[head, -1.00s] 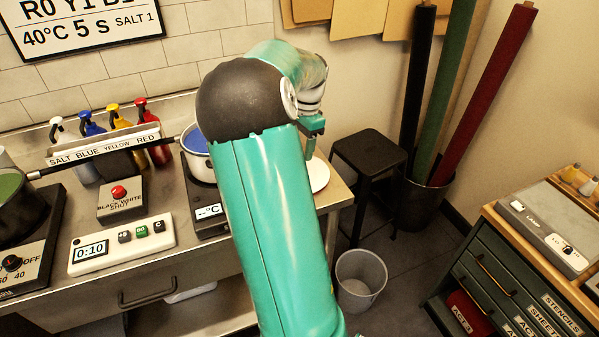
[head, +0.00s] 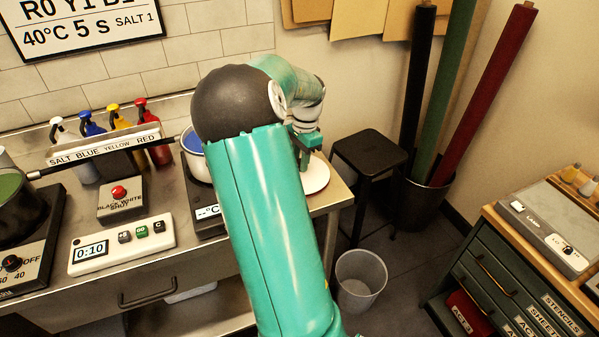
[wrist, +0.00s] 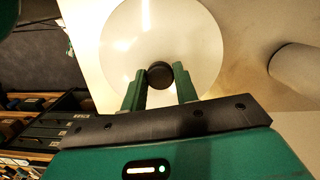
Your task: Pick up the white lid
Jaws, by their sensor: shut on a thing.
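The white lid (wrist: 190,35) is a round disc with a dark knob (wrist: 160,74) at its middle. It lies on the metal counter near the right end, and its right part shows in the head view (head: 317,178). My gripper (wrist: 160,80) is over the lid, with its two green fingers shut on the knob. In the head view my gripper (head: 305,168) points down at the lid, and my arm hides the lid's left part. I cannot tell whether the lid touches the counter.
A pot with blue liquid (head: 194,140) stands left of the lid, partly behind my arm. The counter's right edge (head: 340,195) is close to the lid. A black stool (head: 368,152) and a grey bin (head: 361,280) stand beyond that edge.

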